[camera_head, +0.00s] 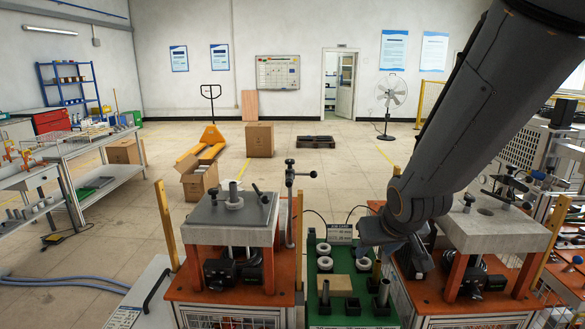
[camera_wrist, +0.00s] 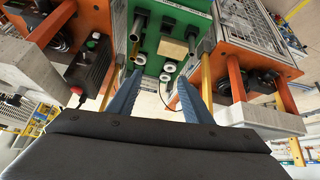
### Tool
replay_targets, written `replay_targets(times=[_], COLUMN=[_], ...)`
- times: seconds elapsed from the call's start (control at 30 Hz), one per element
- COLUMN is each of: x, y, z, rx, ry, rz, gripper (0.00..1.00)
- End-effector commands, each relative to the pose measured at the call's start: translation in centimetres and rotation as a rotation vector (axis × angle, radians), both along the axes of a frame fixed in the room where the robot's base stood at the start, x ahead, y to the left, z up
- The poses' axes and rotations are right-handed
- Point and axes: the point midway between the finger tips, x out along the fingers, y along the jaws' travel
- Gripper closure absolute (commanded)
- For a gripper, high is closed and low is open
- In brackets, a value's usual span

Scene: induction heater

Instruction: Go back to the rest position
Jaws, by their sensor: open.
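My gripper (camera_wrist: 159,75) is open and empty in the wrist view. Its two blue fingers stand wide apart and point toward a green tray (camera_wrist: 197,20). In the head view my arm comes down from the upper right, and its wrist end is over the right side of the same green tray (camera_head: 345,307). Several pale rings (camera_head: 325,264), a tan block (camera_head: 340,285) and dark upright tubes (camera_head: 384,292) are on the tray. My arm's end hides part of the tray and the fingers are mostly hidden in that view.
A heater station (camera_head: 235,232) with a grey top and orange frame stands left of the tray. A similar station (camera_head: 490,228) stands right of it, close to my arm. Open floor (camera_head: 330,185) lies beyond. A yellow pallet jack (camera_head: 205,142) and cardboard boxes (camera_head: 259,140) stand there.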

Motion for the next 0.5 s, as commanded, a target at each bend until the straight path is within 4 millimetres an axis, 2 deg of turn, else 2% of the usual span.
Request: replay_targets(times=[0.03,0.1,0.27,0.5], x=[-2.3,-5.4,-11.9,-12.0], y=[-0.3,-0.6,-0.3,-0.2], z=[-0.8,-1.9,-3.4,-8.5], rx=[0.001,0.006,0.036,0.033], ry=[0.07,0.166,0.361,0.419], rz=[-0.024,-0.05,-0.09,-0.089], gripper=[0.54,0.54,0.54,0.54])
